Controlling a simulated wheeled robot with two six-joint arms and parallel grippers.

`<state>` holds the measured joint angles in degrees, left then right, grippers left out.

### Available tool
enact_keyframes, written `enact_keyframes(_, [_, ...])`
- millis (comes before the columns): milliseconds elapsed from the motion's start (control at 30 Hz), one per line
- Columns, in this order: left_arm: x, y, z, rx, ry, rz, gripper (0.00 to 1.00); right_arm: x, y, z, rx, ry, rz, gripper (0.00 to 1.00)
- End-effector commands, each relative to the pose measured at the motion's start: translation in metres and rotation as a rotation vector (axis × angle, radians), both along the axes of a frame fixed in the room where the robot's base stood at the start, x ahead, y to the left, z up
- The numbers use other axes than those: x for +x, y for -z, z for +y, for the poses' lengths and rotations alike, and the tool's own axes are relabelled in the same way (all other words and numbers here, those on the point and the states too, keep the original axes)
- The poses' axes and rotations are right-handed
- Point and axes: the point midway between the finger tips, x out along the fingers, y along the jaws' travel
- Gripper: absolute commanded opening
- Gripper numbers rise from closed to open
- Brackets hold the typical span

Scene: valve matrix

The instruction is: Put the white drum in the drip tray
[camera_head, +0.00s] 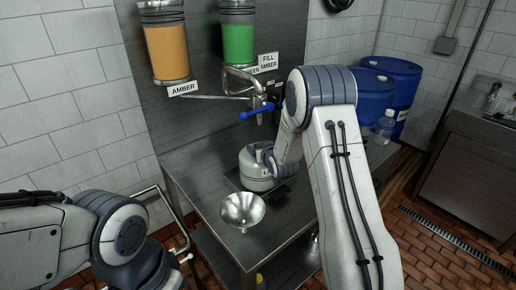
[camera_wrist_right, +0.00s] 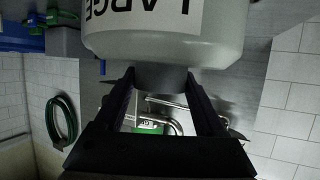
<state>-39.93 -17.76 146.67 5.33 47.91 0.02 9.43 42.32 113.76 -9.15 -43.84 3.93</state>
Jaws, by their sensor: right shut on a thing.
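The white drum (camera_head: 256,170) is over the steel bench below the tap, partly hidden by my right wrist in the head view. In the right wrist view the drum (camera_wrist_right: 165,45) shows its label reading "LARGE", and its dark neck is between my fingers. My right gripper (camera_wrist_right: 162,82) is shut on that neck. I cannot tell whether the drum touches the surface beneath it. A dark patch beside the drum may be the drip tray, but my arm covers most of it. My left arm is at the lower left, its gripper out of view.
A steel funnel (camera_head: 243,210) stands on the bench (camera_head: 195,185) in front of the drum. The tap with a blue handle (camera_head: 258,112) hangs above. Amber (camera_head: 167,50) and green (camera_head: 238,42) cylinders are on the wall panel. Blue barrels (camera_head: 400,80) and a clear bottle (camera_head: 384,125) are at right.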

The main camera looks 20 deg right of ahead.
Motion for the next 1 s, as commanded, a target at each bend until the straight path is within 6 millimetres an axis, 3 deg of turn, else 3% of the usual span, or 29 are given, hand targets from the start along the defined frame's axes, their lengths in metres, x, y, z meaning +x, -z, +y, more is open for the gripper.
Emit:
enact_keyframes(33, [0.000, 0.004, 0.000, 0.000, 0.000, 0.000, 0.50, 0.001, 0.002, 0.000, 0.000, 0.000, -0.004, 0.00])
enact_keyframes(67, [0.000, 0.003, 0.000, 0.000, 0.000, 0.000, 0.50, 0.000, 0.002, 0.000, 0.000, 0.000, 0.000, 0.80])
enact_keyframes(100, [0.000, 0.002, 0.000, 0.000, 0.000, 0.000, 0.50, 0.000, 0.002, 0.000, 0.000, 0.000, 0.000, 0.95])
enact_keyframes(133, [0.000, 0.002, 0.000, 0.000, 0.000, 0.000, 0.50, 0.000, 0.002, 0.000, 0.000, 0.000, 0.001, 1.00])
enact_keyframes(467, [0.000, -0.005, 0.000, 0.000, 0.000, 0.000, 0.50, 0.000, -0.005, 0.000, 0.000, 0.000, 0.001, 1.00])
enact_keyframes(1000, [0.000, 0.025, 0.000, 0.000, 0.001, 0.000, 0.50, -0.093, -0.040, 0.004, 0.000, 0.001, -0.002, 1.00])
